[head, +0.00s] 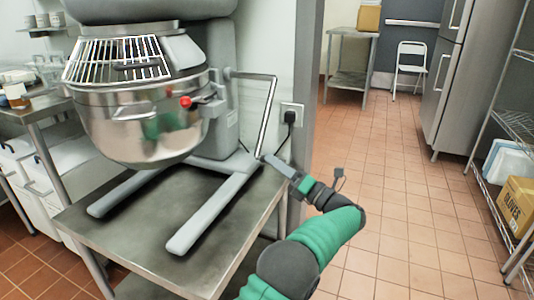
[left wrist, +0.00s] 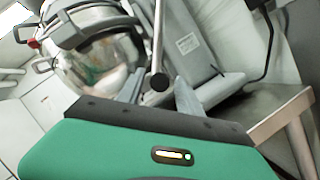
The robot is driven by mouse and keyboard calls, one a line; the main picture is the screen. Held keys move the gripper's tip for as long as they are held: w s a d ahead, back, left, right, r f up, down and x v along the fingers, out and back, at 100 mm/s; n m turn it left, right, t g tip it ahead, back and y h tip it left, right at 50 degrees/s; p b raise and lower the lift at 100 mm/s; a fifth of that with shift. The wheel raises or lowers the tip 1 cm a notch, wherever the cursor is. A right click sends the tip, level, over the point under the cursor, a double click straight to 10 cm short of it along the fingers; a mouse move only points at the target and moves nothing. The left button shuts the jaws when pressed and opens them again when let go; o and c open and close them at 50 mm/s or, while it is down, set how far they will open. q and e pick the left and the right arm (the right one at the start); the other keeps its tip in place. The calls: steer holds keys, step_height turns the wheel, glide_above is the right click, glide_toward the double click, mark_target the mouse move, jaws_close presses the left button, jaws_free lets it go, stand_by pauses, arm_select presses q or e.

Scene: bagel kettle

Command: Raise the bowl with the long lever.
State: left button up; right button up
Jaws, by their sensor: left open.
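The big metal mixer bowl (head: 142,125) hangs in the stand mixer under a wire guard (head: 115,60). It also shows in the left wrist view (left wrist: 105,62). The long lever (head: 267,112) is a thin bent metal rod on the mixer's right side, and its long arm hangs downward. Its dark round end (left wrist: 160,82) appears between my left fingers in the left wrist view. My left gripper (head: 267,160) is open at the lever's lower end. I cannot tell whether a finger touches the rod. My right gripper is not in view.
The mixer's two grey feet (head: 210,215) stand on a steel table (head: 150,257). A wall outlet with a black plug (head: 290,116) is just right of the lever. A wire shelf (head: 515,125) with boxes stands at far right. The tiled floor between is clear.

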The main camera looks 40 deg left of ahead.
arm_select(q)
steer(key=p+v, duration=0.3)
steer(key=v, duration=0.9)
steer(key=shift+d, duration=0.2)
steer(key=shift+w, duration=0.2)
